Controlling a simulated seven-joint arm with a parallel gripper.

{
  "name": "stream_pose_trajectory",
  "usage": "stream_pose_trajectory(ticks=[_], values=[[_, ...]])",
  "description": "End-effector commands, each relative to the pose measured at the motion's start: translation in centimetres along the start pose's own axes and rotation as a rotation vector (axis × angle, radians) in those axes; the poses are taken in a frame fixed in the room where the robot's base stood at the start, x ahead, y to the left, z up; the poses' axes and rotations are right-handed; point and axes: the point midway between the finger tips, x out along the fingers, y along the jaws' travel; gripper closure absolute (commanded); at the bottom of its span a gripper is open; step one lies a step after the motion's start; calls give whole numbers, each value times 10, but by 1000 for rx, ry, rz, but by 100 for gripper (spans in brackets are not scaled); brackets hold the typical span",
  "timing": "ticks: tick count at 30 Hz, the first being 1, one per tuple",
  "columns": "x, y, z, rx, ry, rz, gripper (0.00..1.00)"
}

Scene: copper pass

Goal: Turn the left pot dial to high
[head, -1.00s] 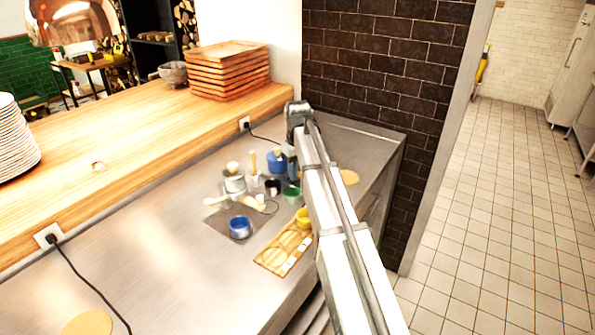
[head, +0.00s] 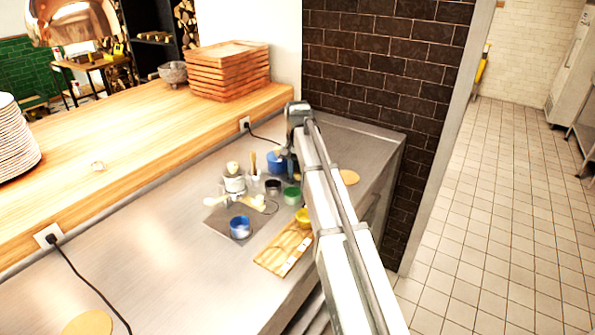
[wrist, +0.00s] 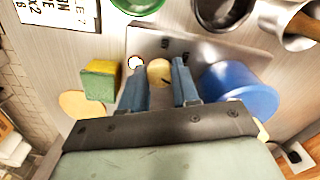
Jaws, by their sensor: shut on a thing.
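A round tan dial (wrist: 159,72) with a dark mark sits between the fingertips of my gripper (wrist: 160,68) in the wrist view. The fingers are shut on its sides. A blue pot (wrist: 240,90) stands just right of the fingers, close to a grey metal plate (wrist: 205,60). In the head view my gripper (head: 284,156) is low over the counter beside a blue pot (head: 276,161), and the dial is too small to make out. Another blue pot (head: 240,226) stands on a grey plate nearer the front left. I cannot tell from the frames which pot the held dial serves.
A green and yellow sponge (wrist: 100,80) lies left of the fingers. A green bowl (wrist: 138,5) and a dark bowl (wrist: 222,14) stand close by. A wooden tray (head: 284,248) lies near the counter's front edge.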

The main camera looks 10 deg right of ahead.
Motion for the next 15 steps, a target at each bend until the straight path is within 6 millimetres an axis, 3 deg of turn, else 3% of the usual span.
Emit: stream_pose_trajectory(ticks=[15], values=[[-1,0,-1,94,2,-1,100]])
